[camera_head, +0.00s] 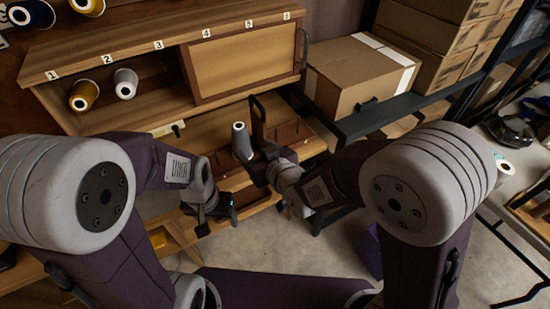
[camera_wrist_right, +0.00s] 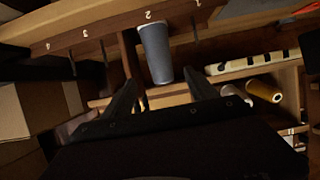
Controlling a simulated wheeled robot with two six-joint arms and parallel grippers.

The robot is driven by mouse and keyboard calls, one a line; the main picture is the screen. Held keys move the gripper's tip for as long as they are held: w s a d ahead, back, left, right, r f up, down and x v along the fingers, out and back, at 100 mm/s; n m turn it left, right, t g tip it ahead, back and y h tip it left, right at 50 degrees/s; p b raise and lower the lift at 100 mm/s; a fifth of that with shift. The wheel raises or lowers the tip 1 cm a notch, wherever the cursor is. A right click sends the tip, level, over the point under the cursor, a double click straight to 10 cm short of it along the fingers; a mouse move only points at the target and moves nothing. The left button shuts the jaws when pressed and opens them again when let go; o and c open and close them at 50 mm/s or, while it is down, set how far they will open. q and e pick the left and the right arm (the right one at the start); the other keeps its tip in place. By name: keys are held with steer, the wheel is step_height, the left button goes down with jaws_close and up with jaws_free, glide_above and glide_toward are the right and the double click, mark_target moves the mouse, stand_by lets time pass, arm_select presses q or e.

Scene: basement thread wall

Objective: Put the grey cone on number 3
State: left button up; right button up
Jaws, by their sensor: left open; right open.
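A grey cone (camera_head: 240,145) stands near the middle of the head view, in front of the low wooden cabinet. It also shows in the right wrist view (camera_wrist_right: 156,55), against a wooden board with number labels, one reading 2 (camera_wrist_right: 148,15). My right gripper (camera_head: 260,148) is open beside the cone. In the wrist view the cone lies between and beyond its two dark fingers; I cannot tell whether they touch it. My left gripper (camera_head: 226,208) is open and empty, lower and to the left. In the head view, the upper ledge carries labels 1 to 6, with 3 (camera_head: 158,45) left of centre.
A yellow cone (camera_head: 84,95) and a pale cone (camera_head: 126,83) lie in the cabinet's open left part. A wooden panel (camera_head: 245,62) covers its right part. A cardboard box (camera_head: 355,75) stands on a dark shelf at right. Another pale cone (camera_head: 504,167) is far right.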

steer(key=s+d+f+m+g+h, duration=0.3)
steer(key=d+f, duration=0.2)
steer(key=d, duration=0.6)
steer(key=s+d+f+m+g+h, duration=0.25)
steer(key=s+d+f, duration=0.2)
steer(key=d, duration=0.65)
steer(key=s+d+f+m+g+h, duration=0.1)
steer(key=s+d+g, duration=0.3)
steer(key=s, duration=0.3)
steer(key=shift+s+d+f+h, duration=0.2)
steer(key=shift+s+d+h, duration=0.15)
steer(key=shift+d, duration=0.05)
arm_select(q)
steer(key=shift+r, duration=0.1)
arm_select(e)
steer(key=shift+r+m+g, duration=0.15)
steer(key=shift+m+g, duration=0.1)
arm_select(q)
step_height(320, 180, up, 12)
steer(key=p, duration=1.2)
steer(key=shift+r, duration=0.2)
steer(key=shift+o, duration=0.2)
steer(key=shift+f, duration=0.4)
arm_select(e)
step_height(320, 180, up, 11)
steer(key=shift+r, duration=0.2)
